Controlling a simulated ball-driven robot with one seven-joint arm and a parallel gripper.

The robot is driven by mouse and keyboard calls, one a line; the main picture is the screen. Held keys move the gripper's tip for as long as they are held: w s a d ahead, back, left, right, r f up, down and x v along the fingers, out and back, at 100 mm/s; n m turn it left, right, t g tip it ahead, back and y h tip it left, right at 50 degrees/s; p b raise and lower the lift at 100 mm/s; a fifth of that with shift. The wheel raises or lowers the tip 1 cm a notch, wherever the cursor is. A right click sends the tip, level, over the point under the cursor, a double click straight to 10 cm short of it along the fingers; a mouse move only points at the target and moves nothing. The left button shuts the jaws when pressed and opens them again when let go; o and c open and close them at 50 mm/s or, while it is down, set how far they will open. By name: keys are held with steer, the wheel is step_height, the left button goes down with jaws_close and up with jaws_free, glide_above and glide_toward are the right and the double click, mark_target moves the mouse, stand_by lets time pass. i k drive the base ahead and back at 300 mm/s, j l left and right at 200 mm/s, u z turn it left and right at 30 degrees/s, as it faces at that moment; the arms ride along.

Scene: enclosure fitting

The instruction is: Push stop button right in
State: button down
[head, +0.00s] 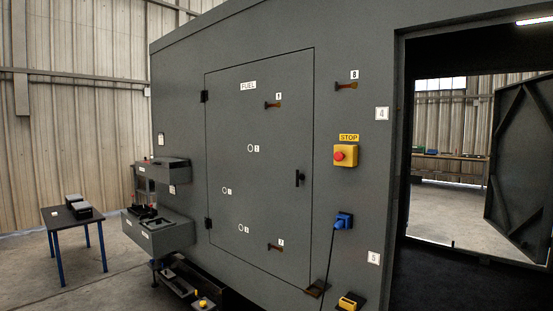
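The stop button (339,156) is a round red knob on a yellow box (351,155). The box is fixed to the dark grey enclosure wall, right of the fuel door. A yellow label reading STOP (349,137) sits just above it. The red knob stands out from the box's face; how far in it is pressed I cannot tell. My gripper is not in this view, and nothing touches the button.
The closed FUEL door (259,190) with a black handle (299,178) is left of the button. A blue plug (343,220) with a hanging black cable is below it. Grey bins (168,238) jut out at left. An open doorway is at right.

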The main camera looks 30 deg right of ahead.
mark_target(338, 157)
steer(key=i+j, duration=0.1)
steer(key=i, duration=0.3)
steer(key=i+j, duration=0.15)
steer(key=i, duration=0.25)
steer(key=i+j+z, duration=0.1)
steer(key=i+z, duration=0.3)
steer(key=i+j+z, duration=0.2)
steer(key=z, duration=0.2)
steer(key=i+j+z, duration=0.25)
steer(key=z, duration=0.15)
steer(key=i+j+z, duration=0.15)
steer(key=j+z, duration=0.25)
